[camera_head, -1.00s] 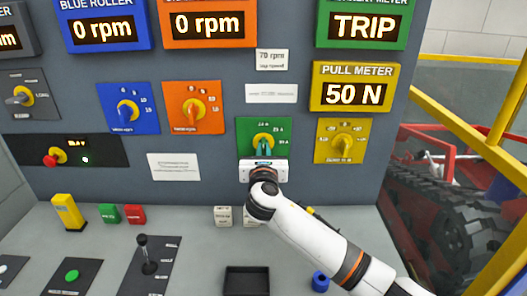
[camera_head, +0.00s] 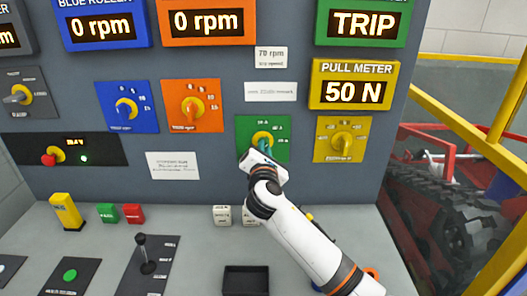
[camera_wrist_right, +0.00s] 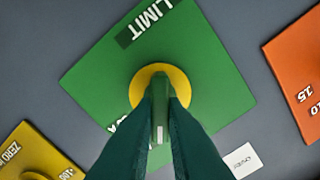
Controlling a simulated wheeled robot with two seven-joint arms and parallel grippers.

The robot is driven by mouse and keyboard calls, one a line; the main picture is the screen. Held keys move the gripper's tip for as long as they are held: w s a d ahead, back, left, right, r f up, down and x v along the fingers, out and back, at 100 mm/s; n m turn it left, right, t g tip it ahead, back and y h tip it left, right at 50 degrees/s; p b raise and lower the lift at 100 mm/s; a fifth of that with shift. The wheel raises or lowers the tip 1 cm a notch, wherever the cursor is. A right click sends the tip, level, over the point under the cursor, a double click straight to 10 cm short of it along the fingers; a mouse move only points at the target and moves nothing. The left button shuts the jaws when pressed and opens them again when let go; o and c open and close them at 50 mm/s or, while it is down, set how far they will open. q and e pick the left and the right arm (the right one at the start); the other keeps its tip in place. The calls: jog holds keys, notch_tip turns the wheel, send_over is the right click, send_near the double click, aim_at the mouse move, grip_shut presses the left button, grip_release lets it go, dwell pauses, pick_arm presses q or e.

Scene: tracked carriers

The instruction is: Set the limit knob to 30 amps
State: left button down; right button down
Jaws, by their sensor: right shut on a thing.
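The limit knob sits on a green plate (camera_head: 281,153), with a yellow ring (camera_head: 262,136) behind a green handle. In the right wrist view the plate (camera_wrist_right: 200,60) carries the word LIMIT, and the yellow ring (camera_wrist_right: 140,83) surrounds the green handle (camera_wrist_right: 160,117). My right gripper (camera_head: 262,147) is at the knob, its dark green fingers (camera_wrist_right: 160,125) shut on the handle from both sides. The gripper hides the lower part of the plate, and the scale numbers are too small or covered to read surely. My left gripper is not in view.
A yellow knob plate (camera_head: 325,150) is right of the green one, and an orange knob plate (camera_head: 205,118) is left. Above, the green meter (camera_head: 362,22) reads TRIP and the pull meter (camera_head: 357,85) reads 50 N. A black tray (camera_head: 246,280) sits on the desk below.

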jog(key=m+b, duration=0.1)
jog(key=m, duration=0.2)
jog(key=m+b, duration=0.1)
jog(key=m, duration=0.2)
jog(key=m+b, duration=0.1)
jog(key=m, duration=0.3)
jog(key=shift+f, duration=0.3)
dwell(0.4)
jog(key=c, duration=1.5)
grip_release()
jog(key=s+b, duration=0.1)
jog(key=s, duration=1.1)
